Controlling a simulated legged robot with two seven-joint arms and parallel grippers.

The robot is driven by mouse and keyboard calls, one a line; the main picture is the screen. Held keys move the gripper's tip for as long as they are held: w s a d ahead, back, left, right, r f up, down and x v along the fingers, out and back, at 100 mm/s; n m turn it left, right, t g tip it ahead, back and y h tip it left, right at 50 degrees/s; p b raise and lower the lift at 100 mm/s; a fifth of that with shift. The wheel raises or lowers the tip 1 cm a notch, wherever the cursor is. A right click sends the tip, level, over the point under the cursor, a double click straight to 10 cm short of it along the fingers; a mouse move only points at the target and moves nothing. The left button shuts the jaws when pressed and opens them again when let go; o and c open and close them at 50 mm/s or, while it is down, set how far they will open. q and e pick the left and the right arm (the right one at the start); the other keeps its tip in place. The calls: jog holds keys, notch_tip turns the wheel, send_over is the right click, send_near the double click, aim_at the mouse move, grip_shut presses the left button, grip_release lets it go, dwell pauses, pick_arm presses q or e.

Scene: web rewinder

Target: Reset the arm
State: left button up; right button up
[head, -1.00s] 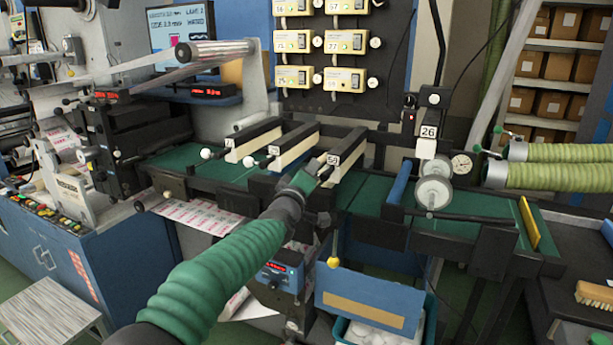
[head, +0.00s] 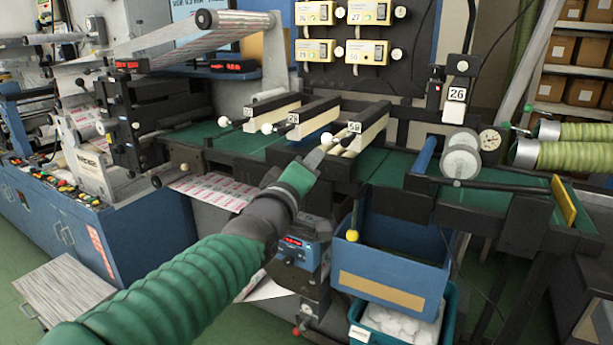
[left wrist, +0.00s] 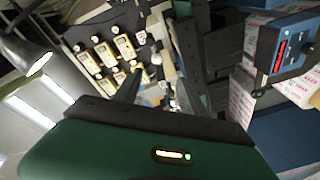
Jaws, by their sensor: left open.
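Three pale bar-like arms with black tops lie side by side on the green bench: the left arm (head: 272,108), the middle arm (head: 312,117) and the right arm (head: 368,129). Each has a number tag and a white knob at its near end. My left gripper (head: 320,150) is at the right arm's white knob (head: 327,138); contact cannot be told. It is open. In the left wrist view its dark fingers (left wrist: 157,85) stand apart, with pale parts beyond them, too small to identify. My right gripper is not in view.
A roller unit tagged 26 (head: 460,155) and a gauge (head: 490,139) stand to the right. A blue bin (head: 395,255) is below the bench. Yellow modules (head: 314,51) hang behind. Green ridged hoses (head: 572,155) lie at the far right.

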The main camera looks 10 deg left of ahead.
pick_arm(q)
jog(key=s+a+f+m+g+p, duration=0.1)
jog(key=s+f+m+g, duration=0.15)
jog(key=f, duration=0.45)
jog(key=s+a+f+m+g+y+p, duration=0.1)
jog(key=s+a+f+g, duration=0.15)
jog(key=f, duration=0.55)
jog(key=s+f+m+g+p, duration=0.1)
jog(key=s+f+m+g, duration=0.15)
jog(key=f, duration=0.45)
jog(key=s+a+f+m+g+p, duration=0.1)
jog(key=s+a+f+m+g, duration=0.1)
jog(key=s+f, duration=0.6)
jog(key=s+a+f+m+g+y+p, duration=0.1)
jog(key=s+a+f+m+g, duration=0.1)
jog(key=s+f+g, duration=0.3)
jog(key=s+f, duration=0.4)
jog(key=s, duration=0.5)
jog(key=shift+a+p, duration=0.3)
jog(key=shift+a, duration=0.1)
jog(key=shift+g, duration=0.25)
